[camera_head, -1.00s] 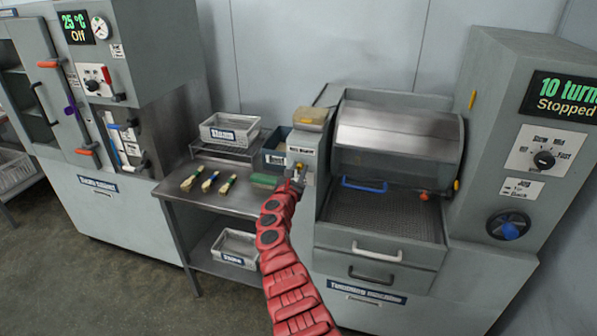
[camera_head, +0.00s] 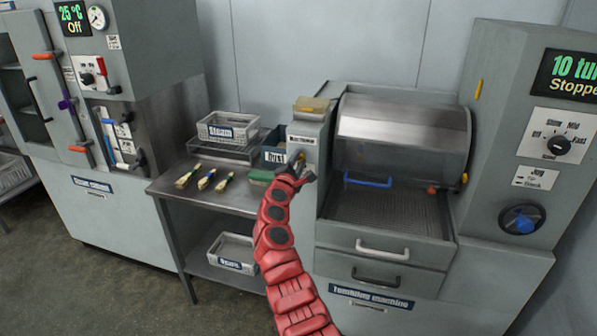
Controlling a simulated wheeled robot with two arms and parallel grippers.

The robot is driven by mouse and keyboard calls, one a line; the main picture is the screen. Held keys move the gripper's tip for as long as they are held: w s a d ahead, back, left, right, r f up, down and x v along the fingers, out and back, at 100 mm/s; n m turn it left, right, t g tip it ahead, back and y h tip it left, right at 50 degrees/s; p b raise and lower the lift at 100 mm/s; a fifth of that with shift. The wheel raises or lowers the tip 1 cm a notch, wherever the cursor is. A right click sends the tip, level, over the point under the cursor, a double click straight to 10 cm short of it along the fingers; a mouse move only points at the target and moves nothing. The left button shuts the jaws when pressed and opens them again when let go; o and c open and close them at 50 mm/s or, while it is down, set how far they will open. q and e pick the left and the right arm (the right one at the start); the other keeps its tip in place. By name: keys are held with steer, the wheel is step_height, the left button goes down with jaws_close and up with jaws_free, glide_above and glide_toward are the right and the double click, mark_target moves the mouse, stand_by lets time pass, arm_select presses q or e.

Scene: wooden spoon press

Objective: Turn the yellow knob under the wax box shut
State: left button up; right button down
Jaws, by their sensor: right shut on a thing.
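The wax box (camera_head: 311,105), with a yellowish top, sits on top of the grey housing left of the tumbling drum. The small yellow knob (camera_head: 301,155) is on the front of that housing, below the box. My right gripper (camera_head: 300,165), at the end of my red arm, is at the knob and shut on it. The fingers and wrist cover part of the knob, so its exact angle is hard to tell. My left gripper is out of view.
The tumbling machine's drum (camera_head: 402,135) and blue handle (camera_head: 368,182) are just right of my gripper. A green block (camera_head: 261,177), brushes (camera_head: 206,180) and a tray (camera_head: 228,128) are on the bench to the left. The machine display (camera_head: 575,75) reads stopped.

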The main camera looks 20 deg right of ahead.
steer(key=shift+m+b, duration=3.6)
steer(key=shift+b, duration=1.25)
steer(key=c, duration=0.7)
jaws_free()
steer(key=shift+o, duration=0.2)
